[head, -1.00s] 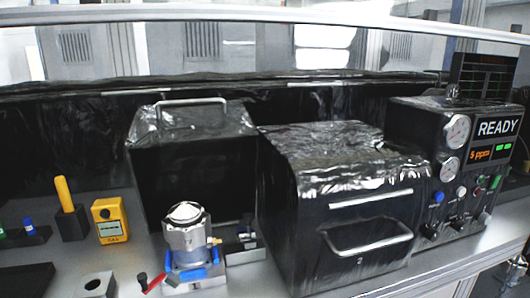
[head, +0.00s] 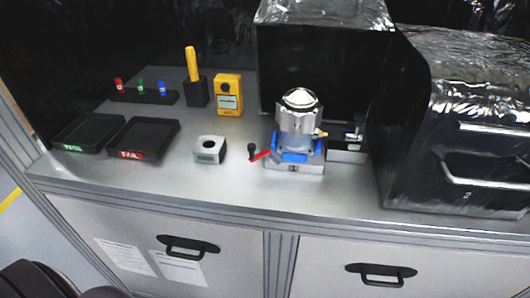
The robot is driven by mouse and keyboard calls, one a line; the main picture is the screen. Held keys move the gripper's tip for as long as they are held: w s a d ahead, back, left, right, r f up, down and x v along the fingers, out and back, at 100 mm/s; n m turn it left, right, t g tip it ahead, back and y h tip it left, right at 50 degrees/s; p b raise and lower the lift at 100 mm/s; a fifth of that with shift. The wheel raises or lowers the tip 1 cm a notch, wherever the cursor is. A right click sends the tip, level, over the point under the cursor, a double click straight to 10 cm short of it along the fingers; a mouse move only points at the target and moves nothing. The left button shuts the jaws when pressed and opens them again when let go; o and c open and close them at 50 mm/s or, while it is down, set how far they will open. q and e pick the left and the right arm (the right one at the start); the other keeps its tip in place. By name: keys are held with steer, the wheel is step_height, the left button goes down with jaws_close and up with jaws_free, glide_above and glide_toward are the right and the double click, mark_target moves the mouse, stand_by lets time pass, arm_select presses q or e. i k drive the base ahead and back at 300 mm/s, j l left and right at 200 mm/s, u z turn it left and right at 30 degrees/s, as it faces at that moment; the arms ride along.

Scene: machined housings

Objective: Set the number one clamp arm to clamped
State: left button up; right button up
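A silver machined housing (head: 299,112) stands upright in a fixture (head: 295,168) on the grey bench, right of centre. Blue clamp parts (head: 294,157) sit around the housing's foot. A red lever with a black knob (head: 258,154) sticks out to the left of the fixture, low over the bench. I cannot read any number on the clamps, and I cannot tell whether they press on the housing. The back of the fixture is hidden by the housing. Neither of my grippers is in view.
A grey block with a hole (head: 209,150) sits left of the lever. Black FAIL (head: 143,139) and green-labelled (head: 88,132) trays lie farther left. A yellow meter (head: 228,94) stands behind. A black-covered machine with a handle (head: 460,130) closes off the right. The bench front is clear.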

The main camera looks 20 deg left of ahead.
mark_target(267, 155)
steer(key=k+u, duration=0.1)
steer(key=u, duration=0.3)
steer(key=k+u, duration=0.15)
steer(key=u, duration=0.2)
steer(key=k+u, duration=0.1)
steer(key=u, duration=0.3)
